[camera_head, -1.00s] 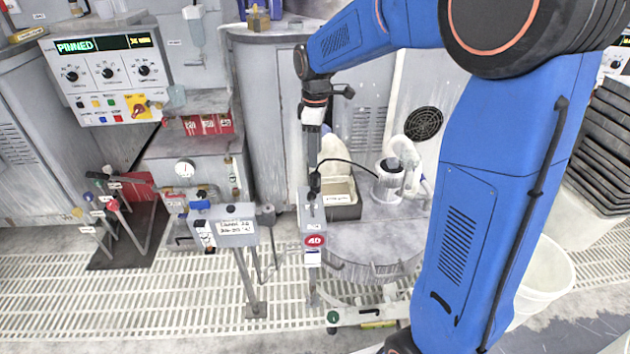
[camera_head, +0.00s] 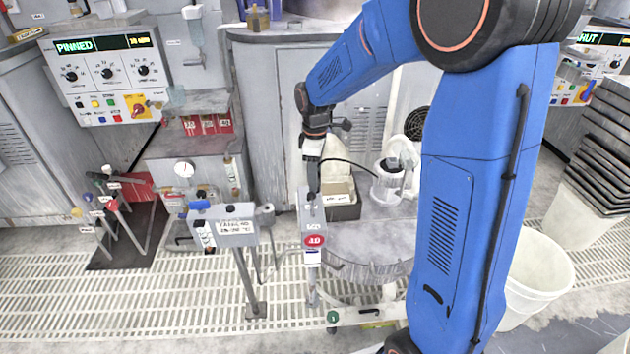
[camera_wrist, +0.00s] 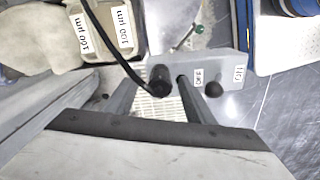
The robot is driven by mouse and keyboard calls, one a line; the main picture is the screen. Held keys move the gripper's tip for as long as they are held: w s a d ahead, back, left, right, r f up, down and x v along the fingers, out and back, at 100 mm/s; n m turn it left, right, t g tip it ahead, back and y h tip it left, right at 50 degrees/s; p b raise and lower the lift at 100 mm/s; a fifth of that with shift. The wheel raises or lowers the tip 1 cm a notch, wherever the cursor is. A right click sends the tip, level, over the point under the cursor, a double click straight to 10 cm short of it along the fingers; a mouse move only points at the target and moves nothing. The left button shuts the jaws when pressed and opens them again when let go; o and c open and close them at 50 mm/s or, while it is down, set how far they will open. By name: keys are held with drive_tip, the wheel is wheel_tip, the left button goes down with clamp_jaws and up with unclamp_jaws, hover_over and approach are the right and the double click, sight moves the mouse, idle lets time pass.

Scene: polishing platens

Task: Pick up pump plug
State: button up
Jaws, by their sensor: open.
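The pump plug (camera_wrist: 160,80) is a black, round-ended plug with a black cable. In the wrist view it stands between the fingers of my gripper (camera_wrist: 155,92), which are open with a gap on each side. In the head view, my gripper (camera_head: 313,170) points down over the grey switch post (camera_head: 311,218), and the plug is mostly hidden there by the fingers. The post's top plate (camera_wrist: 228,68) carries an OFF label and a black knob (camera_wrist: 213,89) to the right of the plug.
A tray of labelled boxes (camera_wrist: 105,35) lies to the upper left in the wrist view. A round grey cabinet (camera_head: 375,240) with a white pump-like canister (camera_head: 388,187) stands right of the post. A lever stand (camera_head: 224,228) is on the left, and a white bucket (camera_head: 540,270) is at right.

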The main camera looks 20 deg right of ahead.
drive_tip(key=c, duration=1.2)
drive_tip(key=shift+o, duration=0.2)
drive_tip(key=shift+r, duration=0.1)
